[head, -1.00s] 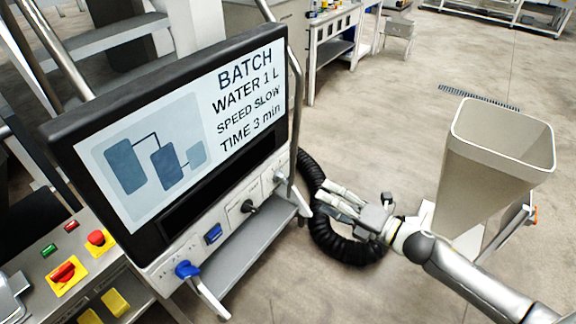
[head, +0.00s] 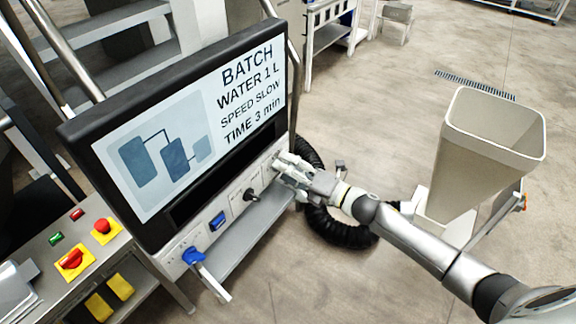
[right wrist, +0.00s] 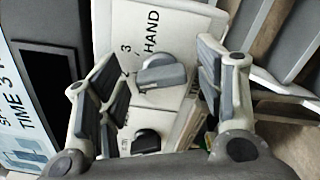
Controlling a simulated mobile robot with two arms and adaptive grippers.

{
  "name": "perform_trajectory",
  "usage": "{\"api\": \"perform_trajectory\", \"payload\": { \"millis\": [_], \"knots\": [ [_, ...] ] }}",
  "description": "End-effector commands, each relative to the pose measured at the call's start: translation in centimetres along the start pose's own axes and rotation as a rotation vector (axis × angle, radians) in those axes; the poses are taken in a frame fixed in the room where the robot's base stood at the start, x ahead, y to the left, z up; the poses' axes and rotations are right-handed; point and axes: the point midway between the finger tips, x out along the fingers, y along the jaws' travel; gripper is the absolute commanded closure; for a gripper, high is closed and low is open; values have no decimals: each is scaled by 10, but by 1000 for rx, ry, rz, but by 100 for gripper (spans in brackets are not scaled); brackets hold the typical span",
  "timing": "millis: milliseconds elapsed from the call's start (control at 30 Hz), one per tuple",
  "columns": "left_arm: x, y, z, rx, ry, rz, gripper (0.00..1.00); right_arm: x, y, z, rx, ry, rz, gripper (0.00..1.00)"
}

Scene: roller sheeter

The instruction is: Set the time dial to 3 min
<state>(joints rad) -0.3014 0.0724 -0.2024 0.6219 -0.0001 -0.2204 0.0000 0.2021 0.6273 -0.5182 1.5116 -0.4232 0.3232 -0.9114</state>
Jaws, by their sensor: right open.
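The control panel screen (head: 190,130) reads BATCH, WATER 1 L, SPEED SLOW, TIME 3 min. A grey dial (right wrist: 160,76) sits on the white panel face, with "3" and "HAND" lettered beside it; I cannot read which dial is the time dial. A black knob (right wrist: 146,141) is beside it; it also shows in the head view (head: 250,194). My right gripper (head: 281,168) is open at the panel's right end. In the right wrist view its fingers stand either side of the grey dial, apart from it as far as I can tell. My left gripper is not in view.
A grey shelf (head: 243,250) juts out below. A black hose (head: 335,231) curves under my right arm. A beige hopper (head: 480,160) stands to the right.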

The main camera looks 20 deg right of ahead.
Motion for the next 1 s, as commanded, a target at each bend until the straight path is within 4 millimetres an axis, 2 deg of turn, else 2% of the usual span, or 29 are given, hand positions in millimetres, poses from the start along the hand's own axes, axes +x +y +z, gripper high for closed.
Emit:
{"api": "perform_trajectory", "payload": {
  "millis": [267, 633, 1000],
  "knots": [
    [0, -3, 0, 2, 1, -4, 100, 2, 0, -1, 0, 1, 0, 38],
    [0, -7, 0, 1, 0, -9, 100, 2, 0, 0, 0, 0, -1, 82],
    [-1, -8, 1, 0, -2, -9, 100, 1, -1, 0, 67, 0, -1, 83]
  ]
}}
